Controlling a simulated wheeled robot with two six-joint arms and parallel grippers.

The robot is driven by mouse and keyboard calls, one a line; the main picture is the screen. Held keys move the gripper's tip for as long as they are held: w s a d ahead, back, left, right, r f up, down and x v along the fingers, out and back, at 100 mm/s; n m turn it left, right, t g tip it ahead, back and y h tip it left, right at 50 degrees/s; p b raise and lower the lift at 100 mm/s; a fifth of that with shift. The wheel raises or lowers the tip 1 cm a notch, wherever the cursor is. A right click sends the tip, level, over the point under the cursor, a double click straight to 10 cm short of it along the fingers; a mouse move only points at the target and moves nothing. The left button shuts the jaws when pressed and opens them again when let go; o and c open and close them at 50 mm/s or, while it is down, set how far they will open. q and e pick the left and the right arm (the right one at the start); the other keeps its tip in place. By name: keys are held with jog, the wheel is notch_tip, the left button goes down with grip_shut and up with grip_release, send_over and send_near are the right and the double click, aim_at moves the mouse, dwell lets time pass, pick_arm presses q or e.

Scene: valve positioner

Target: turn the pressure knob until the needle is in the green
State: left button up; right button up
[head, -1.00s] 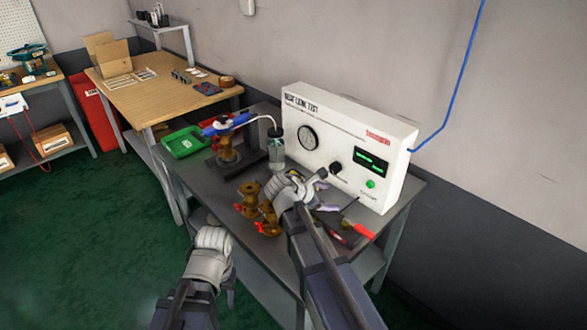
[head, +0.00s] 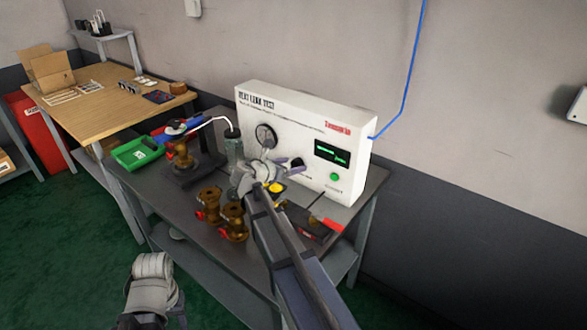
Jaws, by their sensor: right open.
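The white seat leak test box (head: 248,101) stands at the back of the dark bench, with a round pressure gauge (head: 265,134) on its front. The needle and any green band are too small to read. The black pressure knob (head: 297,163) is right of and below the gauge, partly covered by my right gripper. My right gripper (head: 284,170) is open in front of the box, close to the knob; I cannot tell whether it touches. My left gripper (head: 152,268) is low at the lower left, away from the bench; its fingers are not clear.
Brass valves (head: 233,222) with red handles stand on the bench (head: 170,210) left of my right arm. A red-handled tool (head: 325,222) lies to its right. A green tray (head: 137,153) and a clamped valve (head: 181,160) are further left. A blue hose (head: 408,85) runs up the wall.

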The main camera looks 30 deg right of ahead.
jog(key=shift+x, duration=0.8)
jog(key=shift+s, duration=0.1)
jog(key=shift+c, duration=0.2)
grip_shut()
